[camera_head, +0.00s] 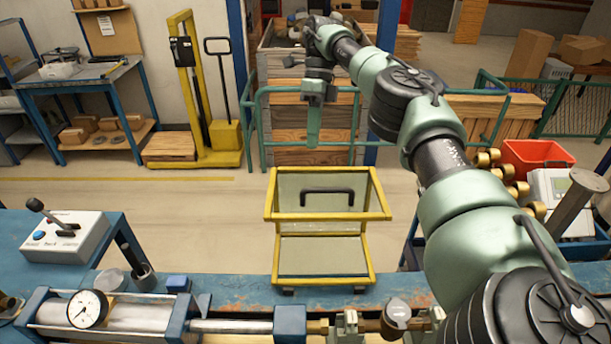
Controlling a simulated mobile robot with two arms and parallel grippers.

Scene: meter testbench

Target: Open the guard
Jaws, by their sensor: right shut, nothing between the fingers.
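The guard (277,262) is a yellow-framed box with clear panels and a black bar handle (327,191) on its upper part. It stands up at the far edge of the blue bench (235,292), behind the pipe line, on what look like small hinges at its foot. The pipe line in front is not covered by it. My right arm reaches over from the lower right. My right gripper (313,140) hangs fingers down above and beyond the guard in the picture, shut and empty, apart from the handle. My left gripper is not in view.
A control box (65,236) with a lever stands on the bench at left. A round gauge (87,308) sits on the cylinder in front. A red bin (537,158) and brass fittings are at right. A yellow lift truck (208,140) and green railing stand beyond clear floor.

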